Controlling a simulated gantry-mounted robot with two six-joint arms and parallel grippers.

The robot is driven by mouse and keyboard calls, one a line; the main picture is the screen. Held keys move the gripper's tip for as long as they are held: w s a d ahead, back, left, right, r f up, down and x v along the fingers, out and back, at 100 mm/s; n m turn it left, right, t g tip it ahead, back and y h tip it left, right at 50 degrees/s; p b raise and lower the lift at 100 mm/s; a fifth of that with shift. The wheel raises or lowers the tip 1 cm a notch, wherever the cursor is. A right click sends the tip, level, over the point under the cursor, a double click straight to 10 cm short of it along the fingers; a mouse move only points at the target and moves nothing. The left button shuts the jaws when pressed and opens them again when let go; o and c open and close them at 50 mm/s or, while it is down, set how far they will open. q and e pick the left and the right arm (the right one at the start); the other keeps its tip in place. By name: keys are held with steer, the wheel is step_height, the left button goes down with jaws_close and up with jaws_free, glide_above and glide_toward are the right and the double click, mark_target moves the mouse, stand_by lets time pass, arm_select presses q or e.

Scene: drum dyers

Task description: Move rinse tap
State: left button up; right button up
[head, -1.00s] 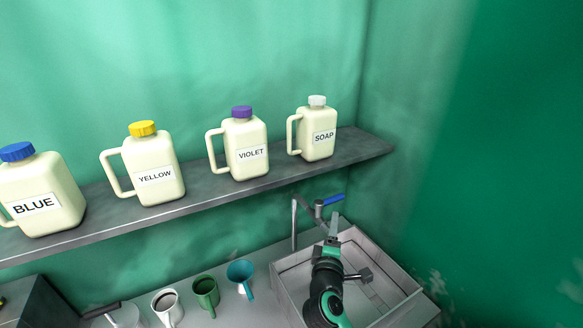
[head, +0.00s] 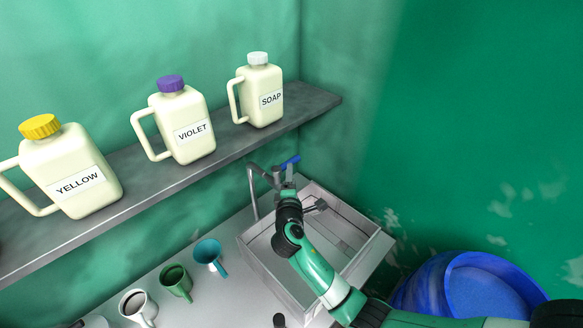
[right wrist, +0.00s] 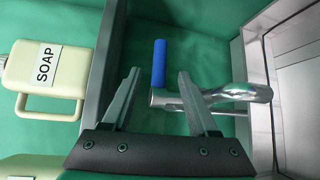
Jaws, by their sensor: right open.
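The rinse tap is a grey metal faucet (head: 253,190) with a blue lever handle (head: 290,161), at the back of the sink. In the right wrist view the blue handle (right wrist: 159,62) points up the picture, and the metal tap body (right wrist: 225,94) runs right from its base. My right gripper (head: 284,172) is at the tap. Its two fingers (right wrist: 160,72) are open, and the handle appears in the gap between their tips. Whether either finger touches the handle, I cannot tell. My left gripper is out of view.
The sink (head: 262,262) lies under my right arm. A shelf (head: 225,147) above holds the yellow (head: 75,165), violet (head: 180,120) and soap (head: 262,85) jugs. A blue drum (head: 425,285) is at right.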

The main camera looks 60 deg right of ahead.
mark_target(292, 161)
steer(key=b+x, duration=0.6)
steer(key=x, duration=0.2)
steer(key=shift+d+b, duration=0.1)
steer(key=shift+b, duration=0.3)
steer(key=shift+w+d+f, duration=0.1)
steer(key=shift+w+d, duration=0.15)
steer(key=shift+d, duration=0.25)
jaws_close()
stand_by(0.5)
